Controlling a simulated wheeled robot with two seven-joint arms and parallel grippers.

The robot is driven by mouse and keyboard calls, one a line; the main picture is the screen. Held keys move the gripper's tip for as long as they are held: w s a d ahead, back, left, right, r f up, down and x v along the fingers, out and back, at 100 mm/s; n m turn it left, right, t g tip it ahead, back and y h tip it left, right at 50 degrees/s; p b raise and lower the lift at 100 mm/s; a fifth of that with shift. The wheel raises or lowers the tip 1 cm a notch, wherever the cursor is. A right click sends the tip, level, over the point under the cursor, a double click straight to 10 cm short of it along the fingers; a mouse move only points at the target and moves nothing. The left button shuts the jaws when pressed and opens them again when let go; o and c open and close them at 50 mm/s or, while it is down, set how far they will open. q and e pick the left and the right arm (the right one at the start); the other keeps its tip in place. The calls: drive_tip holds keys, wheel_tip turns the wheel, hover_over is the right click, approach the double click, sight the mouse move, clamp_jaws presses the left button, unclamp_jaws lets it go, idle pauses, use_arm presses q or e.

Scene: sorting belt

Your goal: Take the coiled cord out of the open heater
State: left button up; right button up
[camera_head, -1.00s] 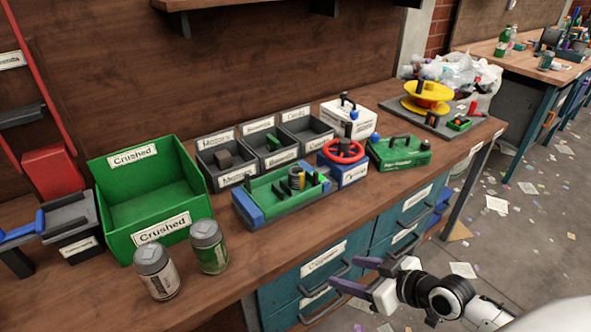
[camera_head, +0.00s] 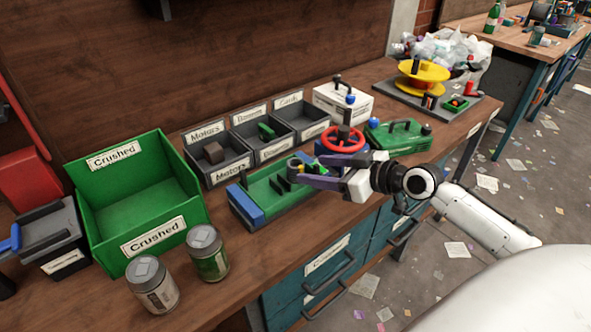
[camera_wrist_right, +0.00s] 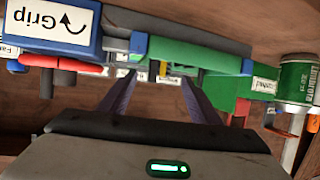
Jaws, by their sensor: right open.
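The open heater (camera_head: 262,213), a green shallow housing with a blue left end, lies on the bench in front of the small bins. In the right wrist view its green edge (camera_wrist_right: 195,52) runs across the top. My right gripper (camera_head: 296,171) reaches in from the right, open, with its purple fingers over the heater's right end. In the wrist view its two fingers (camera_wrist_right: 158,85) are spread apart. The coiled cord is mostly hidden by the fingers; I cannot tell whether they touch it. My left gripper is not in view.
A green crushed bin (camera_head: 150,195) and two cans (camera_head: 207,253) stand to the left. Grey bins (camera_head: 217,163) line the back. A red handwheel (camera_head: 343,139) and a green case (camera_head: 398,136) are close beside my right gripper. Bare bench lies in front of the heater.

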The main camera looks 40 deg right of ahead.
sight(302, 166)
drive_tip(key=shift+r+x, duration=0.2)
drive_tip(key=shift+x, duration=2.15)
drive_tip(key=shift+r, duration=0.1)
drive_tip(key=c, duration=1.2)
